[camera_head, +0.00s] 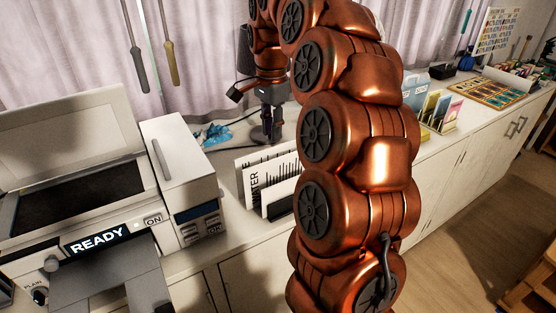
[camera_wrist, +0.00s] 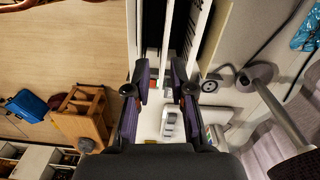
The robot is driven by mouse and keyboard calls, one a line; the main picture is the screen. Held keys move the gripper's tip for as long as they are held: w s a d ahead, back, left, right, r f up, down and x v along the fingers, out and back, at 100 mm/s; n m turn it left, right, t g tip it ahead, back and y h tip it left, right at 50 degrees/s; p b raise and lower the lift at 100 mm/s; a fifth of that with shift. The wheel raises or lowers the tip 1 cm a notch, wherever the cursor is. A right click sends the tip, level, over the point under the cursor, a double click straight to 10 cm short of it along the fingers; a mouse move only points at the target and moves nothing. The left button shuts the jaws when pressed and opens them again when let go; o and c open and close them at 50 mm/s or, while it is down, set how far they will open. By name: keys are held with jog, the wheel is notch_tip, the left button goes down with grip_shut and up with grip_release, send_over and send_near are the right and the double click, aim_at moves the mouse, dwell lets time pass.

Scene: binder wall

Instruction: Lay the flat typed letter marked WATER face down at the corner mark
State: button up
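A white letter (camera_head: 268,178) with large black letters ending in "TER" and printed lines stands upright in a rack on the counter; my arm hides part of it. In the wrist view, a white sheet with black print (camera_wrist: 193,35) stands on edge, seen steeply. My gripper (camera_head: 268,132) points down above and behind the rack. In the wrist view my gripper (camera_wrist: 162,84) has its two fingers apart, with a thin white upright edge (camera_wrist: 164,40) in the gap; I cannot tell if anything touches. No corner mark can be made out.
A copier with a raised lid (camera_head: 62,135), dark bed (camera_head: 85,190) and READY display (camera_head: 97,243) stands left of the rack. A blue crumpled thing (camera_head: 214,134) lies behind. Card holders (camera_head: 440,110) and a patterned tray (camera_head: 497,93) stand farther right along the counter.

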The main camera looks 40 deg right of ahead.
jog(key=shift+m, duration=0.8)
jog(key=f, duration=0.2)
jog(key=d+f+b, duration=0.1)
jog(key=f, duration=0.2)
jog(key=w+d+f+b, duration=0.1)
jog(key=f, duration=0.2)
jog(key=shift+d+f, duration=0.2)
jog(key=shift+f, duration=0.05)
jog(key=shift+f+b, duration=0.55)
jog(key=shift+f, duration=0.3)
grip_shut()
jog(key=shift+r, duration=0.1)
notch_tip(320, 180, up, 12)
jog(key=p, duration=0.2)
jog(key=shift+p, duration=0.35)
